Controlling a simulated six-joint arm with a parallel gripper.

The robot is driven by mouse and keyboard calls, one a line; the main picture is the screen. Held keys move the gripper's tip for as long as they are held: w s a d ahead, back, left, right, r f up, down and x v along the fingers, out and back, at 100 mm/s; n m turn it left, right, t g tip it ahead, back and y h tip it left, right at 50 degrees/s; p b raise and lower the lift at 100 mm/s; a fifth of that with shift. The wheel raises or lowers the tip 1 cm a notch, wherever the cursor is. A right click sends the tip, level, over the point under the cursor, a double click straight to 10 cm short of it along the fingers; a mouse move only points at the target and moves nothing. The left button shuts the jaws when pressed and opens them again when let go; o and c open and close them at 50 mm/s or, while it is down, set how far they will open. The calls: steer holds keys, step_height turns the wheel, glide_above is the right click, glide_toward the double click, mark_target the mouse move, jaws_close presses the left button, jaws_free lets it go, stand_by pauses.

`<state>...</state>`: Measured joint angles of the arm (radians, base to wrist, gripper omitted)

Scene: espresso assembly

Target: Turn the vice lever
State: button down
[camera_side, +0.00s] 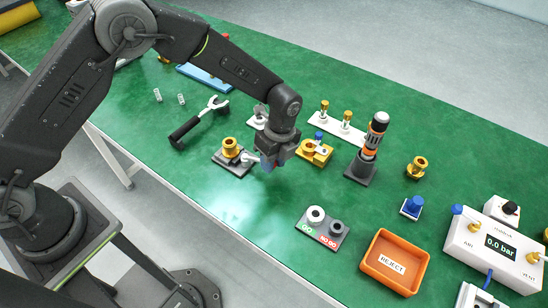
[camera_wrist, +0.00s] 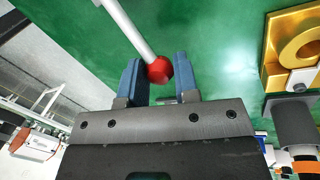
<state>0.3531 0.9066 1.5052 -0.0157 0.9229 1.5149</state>
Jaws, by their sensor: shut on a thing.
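My gripper (camera_side: 267,162) is low over the green table, its blue fingers on either side of a red ball knob (camera_wrist: 159,70). The knob is the end of a silver lever rod (camera_wrist: 128,25), which runs up and left out of the wrist view. In the side view, a pale lever (camera_side: 250,158) reaches from a dark base with a brass part (camera_side: 229,149) toward my fingers. The knob is hidden there by my gripper. The base is out of sight in the wrist view.
A gold block fixture (camera_side: 315,152) stands just right of my gripper, also in the wrist view (camera_wrist: 276,62). Beyond it is a black and orange tool on a stand (camera_side: 372,150). A black-handled wrench-like tool (camera_side: 198,122) lies left.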

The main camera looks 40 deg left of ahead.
steer(key=s+m, duration=0.2)
steer(key=m, duration=0.1)
steer(key=shift+s+y, duration=0.15)
steer(key=shift+y, duration=0.15)
steer(key=m, duration=0.1)
steer(key=s+m, duration=0.2)
steer(key=m, duration=0.1)
steer(key=shift+s+a+t+y, duration=0.2)
steer(key=shift+a+t+y, duration=0.1)
steer(key=shift+t, duration=0.1)
steer(key=s+m, duration=0.1)
steer(key=s+a+m, duration=0.1)
steer(key=m, duration=0.1)
steer(key=shift+s+a+m+t, duration=0.1)
steer(key=shift+a+m+t, duration=0.1)
steer(key=shift+m+t, duration=0.1)
steer(key=shift+s+a+m+t, duration=0.2)
steer(key=shift+s+a+m, duration=0.3)
steer(key=shift+m, duration=0.5)
steer(key=shift+s+a+m+t, duration=0.25)
steer(key=shift+a+m, duration=0.3)
steer(key=shift+m, duration=0.45)
steer(key=c, duration=0.9)
jaws_free()
steer(key=shift+o, duration=0.2)
step_height(320, 180, up, 14)
steer(key=d, duration=0.2)
steer(key=shift+d+f, duration=0.15)
steer(key=shift+d, duration=0.15)
